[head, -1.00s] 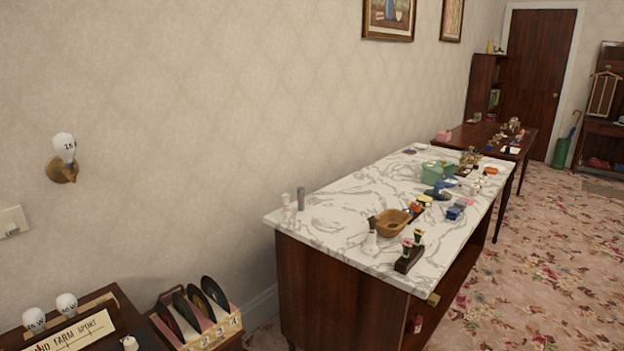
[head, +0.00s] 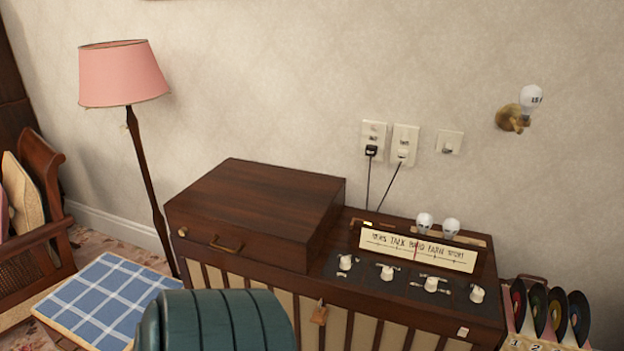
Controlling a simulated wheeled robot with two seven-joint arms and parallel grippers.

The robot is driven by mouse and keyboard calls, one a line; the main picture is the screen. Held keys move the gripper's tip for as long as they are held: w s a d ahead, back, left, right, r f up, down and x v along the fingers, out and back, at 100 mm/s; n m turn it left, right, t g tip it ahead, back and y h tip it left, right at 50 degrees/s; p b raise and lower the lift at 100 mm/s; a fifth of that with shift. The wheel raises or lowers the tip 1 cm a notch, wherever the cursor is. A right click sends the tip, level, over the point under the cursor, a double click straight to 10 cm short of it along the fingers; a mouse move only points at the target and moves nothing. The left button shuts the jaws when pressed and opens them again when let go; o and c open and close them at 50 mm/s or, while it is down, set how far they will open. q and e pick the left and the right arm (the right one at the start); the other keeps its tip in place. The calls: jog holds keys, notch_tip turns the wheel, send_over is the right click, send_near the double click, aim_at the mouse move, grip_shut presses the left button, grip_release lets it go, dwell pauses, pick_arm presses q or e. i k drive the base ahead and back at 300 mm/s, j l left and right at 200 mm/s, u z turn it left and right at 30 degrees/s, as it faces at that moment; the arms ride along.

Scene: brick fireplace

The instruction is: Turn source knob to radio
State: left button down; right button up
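A dark wooden console (head: 352,222) stands against the wall, with a row of several white knobs on its dark control panel. From left to right are a first knob (head: 346,262), a second knob (head: 387,271), a third knob (head: 431,284) and a last knob (head: 477,294). The small marks around them are too small to read, so I cannot tell which is the source knob or where it points. A cream dial strip (head: 418,250) with station words and a red needle stands behind them. Neither gripper is in view.
A closed wooden lid box (head: 262,205) covers the console's left part. A teal ribbed rounded thing (head: 215,322) stands in front at the bottom. A pink lamp (head: 124,75) is at left, a record rack (head: 545,318) at right. Two bulbs stand behind the dial.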

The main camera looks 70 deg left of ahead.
aim_at(387, 274)
jog(key=k+u, duration=0.1)
jog(key=u, duration=1.9)
